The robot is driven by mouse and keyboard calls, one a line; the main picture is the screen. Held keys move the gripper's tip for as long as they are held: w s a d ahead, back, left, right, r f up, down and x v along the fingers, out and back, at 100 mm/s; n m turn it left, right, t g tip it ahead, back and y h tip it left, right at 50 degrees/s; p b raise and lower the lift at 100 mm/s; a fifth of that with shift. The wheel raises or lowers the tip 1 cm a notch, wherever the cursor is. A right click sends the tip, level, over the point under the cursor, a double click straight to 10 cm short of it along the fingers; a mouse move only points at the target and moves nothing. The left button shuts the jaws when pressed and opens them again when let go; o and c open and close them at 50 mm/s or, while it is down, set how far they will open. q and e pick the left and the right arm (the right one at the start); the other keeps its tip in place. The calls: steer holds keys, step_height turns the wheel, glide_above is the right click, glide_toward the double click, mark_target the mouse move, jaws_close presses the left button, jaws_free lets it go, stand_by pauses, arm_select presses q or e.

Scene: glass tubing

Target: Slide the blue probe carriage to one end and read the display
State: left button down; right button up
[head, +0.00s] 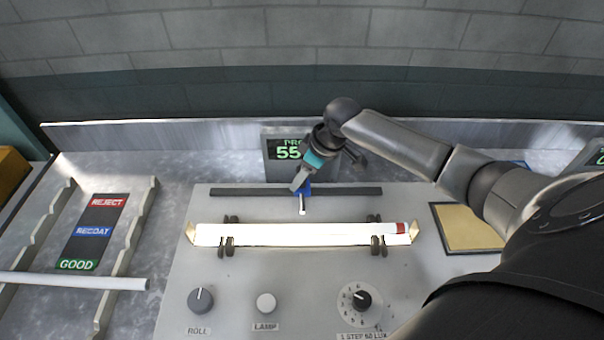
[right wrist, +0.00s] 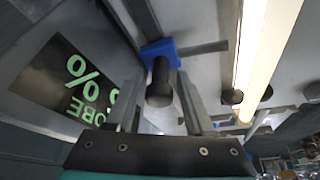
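The blue probe carriage (head: 307,188) sits near the middle of a dark horizontal rail (head: 350,191), with a short white probe pointing toward the tube. My right gripper (head: 298,181) is at the carriage. The probe display (head: 276,150) stands behind the rail, showing green digits starting "55", the rest hidden by my gripper. The display (right wrist: 75,85) also shows rotated, with a % sign, in the right wrist view. My left gripper is not in view.
A bright white tube (head: 300,233) with a red band at its right end lies on rollers in front of the rail. Knobs for roll (head: 201,300) and lux steps (head: 361,297) are nearer. A rack (head: 150,205) with a white tube (head: 75,281) stands left; a tan pad (head: 467,228) lies right.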

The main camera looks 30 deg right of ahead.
jaws_close()
stand_by(1.1)
